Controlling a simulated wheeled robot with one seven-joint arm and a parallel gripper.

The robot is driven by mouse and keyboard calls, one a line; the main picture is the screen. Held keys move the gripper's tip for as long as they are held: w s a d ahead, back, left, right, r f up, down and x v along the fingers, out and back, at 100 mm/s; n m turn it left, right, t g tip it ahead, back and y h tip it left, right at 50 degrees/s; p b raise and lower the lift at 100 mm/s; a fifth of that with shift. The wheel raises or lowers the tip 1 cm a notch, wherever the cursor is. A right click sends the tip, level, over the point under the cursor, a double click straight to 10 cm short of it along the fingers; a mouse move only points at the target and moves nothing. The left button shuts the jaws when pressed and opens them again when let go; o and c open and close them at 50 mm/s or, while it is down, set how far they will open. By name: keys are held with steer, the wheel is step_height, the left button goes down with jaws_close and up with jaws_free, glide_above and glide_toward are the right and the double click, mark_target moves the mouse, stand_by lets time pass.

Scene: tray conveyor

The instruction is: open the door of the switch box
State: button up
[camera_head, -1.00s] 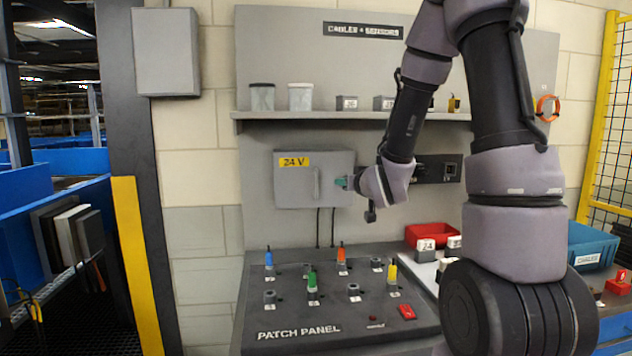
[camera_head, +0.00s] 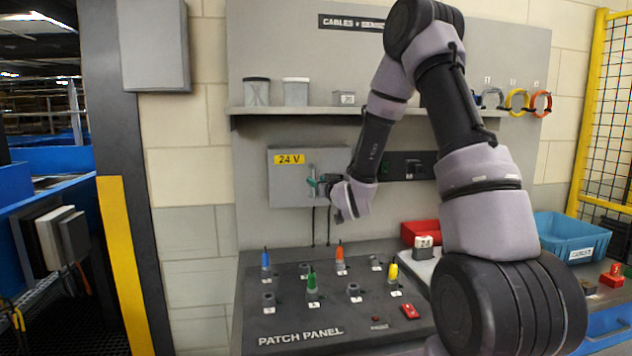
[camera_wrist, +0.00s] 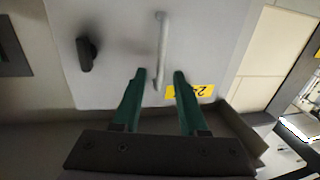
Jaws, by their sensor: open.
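The switch box (camera_head: 290,195) is a grey wall box with a yellow 24 V label (camera_head: 289,159). Its door looks closed. A pale upright bar handle (camera_head: 312,172) is on the door, and it also shows in the wrist view (camera_wrist: 161,35). My gripper (camera_head: 315,184) is in front of the handle, with green fingers. In the wrist view my gripper (camera_wrist: 160,72) is open, its fingers on either side of the handle's near end; contact cannot be told. A dark knob (camera_wrist: 87,53) is on the box beside the handle.
A shelf (camera_head: 270,111) with containers is above the box. A patch panel (camera_head: 285,310) with colored plugs is below it. Two cables (camera_head: 314,228) hang under the box. A red bin (camera_head: 420,231) and a blue bin (camera_head: 570,238) are at the right.

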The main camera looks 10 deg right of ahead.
steer(key=shift+w+a, duration=0.15)
steer(key=shift+w, duration=0.65)
jaws_close()
stand_by(0.9)
